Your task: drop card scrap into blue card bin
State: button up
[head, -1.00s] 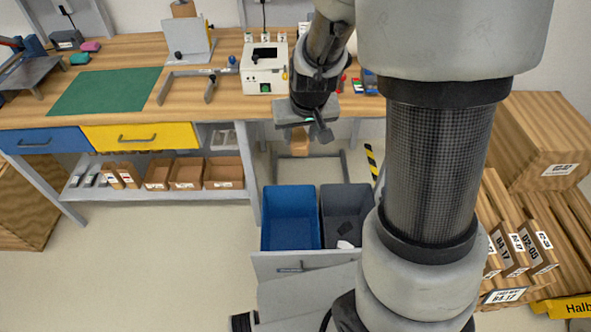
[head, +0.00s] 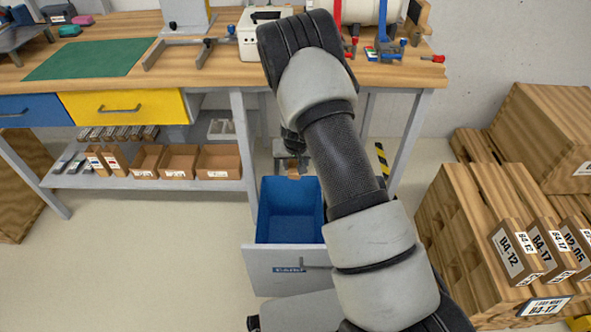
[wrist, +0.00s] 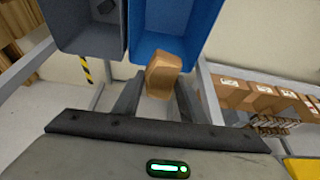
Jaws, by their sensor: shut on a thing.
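The card scrap (head: 293,177) is a small brown piece at the back rim of the blue card bin (head: 290,228) in the head view. My gripper (head: 290,163) is shut on it, mostly hidden behind my arm. In the wrist view the scrap (wrist: 163,75) stands out between the fingertips (wrist: 157,92) and overlaps the edge of the blue bin (wrist: 172,28). Whether it is over the opening or just outside the rim I cannot tell. The visible blue bin floor looks empty in the head view.
A grey bin (wrist: 85,28) stands beside the blue one; my arm hides it in the head view. The bins sit in a pulled-out drawer (head: 280,272) by the workbench (head: 215,72). Stacked pallets and cartons (head: 465,215) stand to the right.

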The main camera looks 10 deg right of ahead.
jog(key=shift+f+b, duration=1.8)
jog(key=shift+f, duration=1.15)
jog(key=o, duration=1.1)
jog(key=shift+r, duration=0.1)
jog(key=p+v, duration=0.5)
jog(key=v, duration=1.2)
jog(key=shift+s+r, duration=0.1)
jog(key=shift+r, duration=0.05)
